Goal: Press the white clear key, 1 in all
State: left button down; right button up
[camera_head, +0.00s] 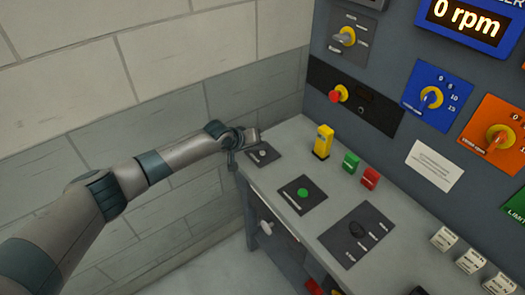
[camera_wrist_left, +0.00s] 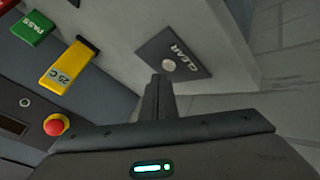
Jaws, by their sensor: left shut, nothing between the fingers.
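The white clear key (camera_head: 263,153) is a small round button on a dark plate at the desk's far left end. In the left wrist view the key (camera_wrist_left: 168,66) sits beside the word CLEAR, just past my fingertips. My right gripper is not in view.
A green button (camera_head: 303,193) and a dark knob (camera_head: 357,229) sit on nearby plates. Yellow (camera_head: 323,142), green (camera_head: 351,162) and red (camera_head: 370,178) blocks stand along the desk's back. A red stop button (camera_head: 335,97) is on the panel. A brick wall is at left.

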pick_arm(q)
jog(key=shift+r, duration=0.2)
notch_tip(320, 180, up, 5)
jog(key=p, duration=0.4)
dwell(0.5)
dwell(0.8)
